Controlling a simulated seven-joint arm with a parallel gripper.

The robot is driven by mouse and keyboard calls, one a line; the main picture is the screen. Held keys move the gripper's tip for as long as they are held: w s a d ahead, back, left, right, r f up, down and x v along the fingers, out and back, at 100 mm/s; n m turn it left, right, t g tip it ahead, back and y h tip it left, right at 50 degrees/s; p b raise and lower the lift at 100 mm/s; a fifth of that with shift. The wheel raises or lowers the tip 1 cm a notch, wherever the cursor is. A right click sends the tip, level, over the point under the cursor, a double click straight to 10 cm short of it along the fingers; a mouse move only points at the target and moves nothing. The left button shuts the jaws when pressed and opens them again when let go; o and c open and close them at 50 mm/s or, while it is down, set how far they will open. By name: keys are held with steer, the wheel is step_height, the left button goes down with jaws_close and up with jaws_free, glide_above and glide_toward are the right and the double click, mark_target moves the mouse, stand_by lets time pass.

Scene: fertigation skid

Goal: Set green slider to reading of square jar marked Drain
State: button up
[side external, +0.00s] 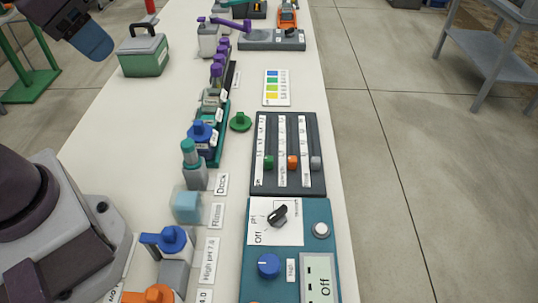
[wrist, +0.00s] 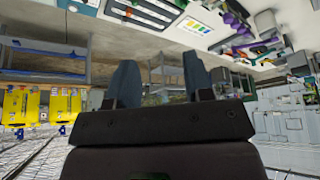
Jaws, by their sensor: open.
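The green slider (side external: 268,162) is the left one of three on a dark slider panel (side external: 287,187), beside an orange slider (side external: 292,161) and a grey slider (side external: 316,162). It sits partway along its track; the scale is too small to read. I cannot make out a jar label reading Drain. Jars stand in a green rack (side external: 221,133), including a blue-capped jar (side external: 201,136). My gripper (side external: 92,42) is raised at the upper left, far from the panel. In the wrist view my gripper (wrist: 162,80) has its fingers apart, with nothing between.
A teal control box (side external: 322,245) with knobs is below the panel. Labels marked Dock (side external: 222,184) and Rinse (side external: 217,216) lie beside containers. A green cooler (side external: 144,53), purple-capped bottles (side external: 218,68) and a colour chart (side external: 277,88) stand farther up the white table.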

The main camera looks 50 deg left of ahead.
steer(key=w+d+f+g, duration=0.5)
steer(key=w+f, duration=0.4)
steer(key=w, duration=0.2)
steer(key=n, duration=0.9)
glide_above(269, 157)
step_height(269, 157, down, 12)
steer(key=r, duration=0.1)
step_height(269, 157, down, 12)
steer(key=shift+s+f, duration=0.1)
steer(key=shift+f, duration=0.05)
jaws_close()
